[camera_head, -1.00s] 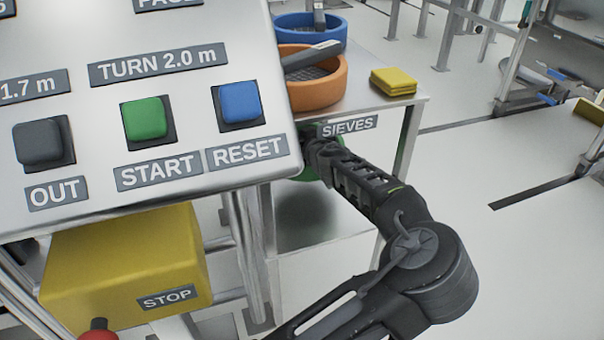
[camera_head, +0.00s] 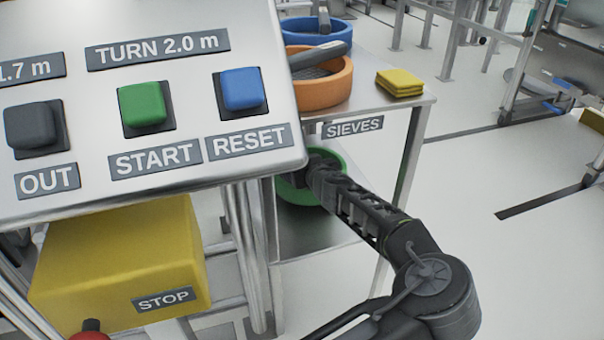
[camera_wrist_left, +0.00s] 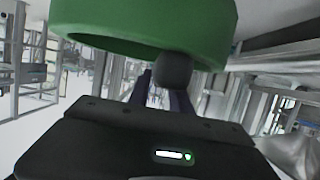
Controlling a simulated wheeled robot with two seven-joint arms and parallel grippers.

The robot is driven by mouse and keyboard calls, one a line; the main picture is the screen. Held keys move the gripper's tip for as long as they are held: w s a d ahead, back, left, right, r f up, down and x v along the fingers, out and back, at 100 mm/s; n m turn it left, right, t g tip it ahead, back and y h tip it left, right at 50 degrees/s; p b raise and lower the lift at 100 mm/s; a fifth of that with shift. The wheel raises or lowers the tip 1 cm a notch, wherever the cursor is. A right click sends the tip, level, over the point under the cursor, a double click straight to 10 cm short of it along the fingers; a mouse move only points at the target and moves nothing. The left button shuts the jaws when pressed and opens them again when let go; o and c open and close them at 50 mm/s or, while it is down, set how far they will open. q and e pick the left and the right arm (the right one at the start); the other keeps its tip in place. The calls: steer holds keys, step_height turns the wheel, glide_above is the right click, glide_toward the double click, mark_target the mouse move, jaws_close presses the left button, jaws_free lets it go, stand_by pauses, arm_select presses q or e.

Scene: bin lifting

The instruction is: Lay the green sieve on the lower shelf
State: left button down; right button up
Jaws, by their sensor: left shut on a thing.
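The green sieve (camera_head: 298,192) is under the tabletop of the sieve table, in the space above the lower shelf (camera_head: 312,236). Part of it is hidden behind the console and my arm. My left gripper (camera_head: 318,172) is at the sieve, at the end of the dark arm reaching in from the lower right. In the left wrist view the green sieve (camera_wrist_left: 150,30) fills the top, with a dark round handle end at the fingers (camera_wrist_left: 165,92), which are shut on it. I cannot tell whether the sieve touches the shelf. My right gripper is not in view.
An orange sieve (camera_head: 335,92) and a blue sieve (camera_head: 330,35) stand on the tabletop above, with yellow cloths (camera_head: 400,84). The table leg (camera_head: 411,160) stands right of my arm. The button console (camera_head: 140,185) and a yellow stop box (camera_head: 120,250) are close on the left.

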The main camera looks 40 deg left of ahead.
arm_select(q)
step_height(320, 180, down, 3)
steer(key=shift+f+b, duration=0.2)
steer(key=shift+b, duration=0.4)
steer(key=c, duration=1.2)
jaws_free()
steer(key=shift+o, duration=0.2)
steer(key=shift+s+d+r+p, duration=0.25)
steer(key=shift+d+r+p, duration=0.05)
steer(key=shift+d, duration=0.1)
steer(key=p+v, duration=0.3)
steer(key=v, duration=0.8)
steer(key=shift+p, duration=0.3)
steer(key=shift+f, duration=0.1)
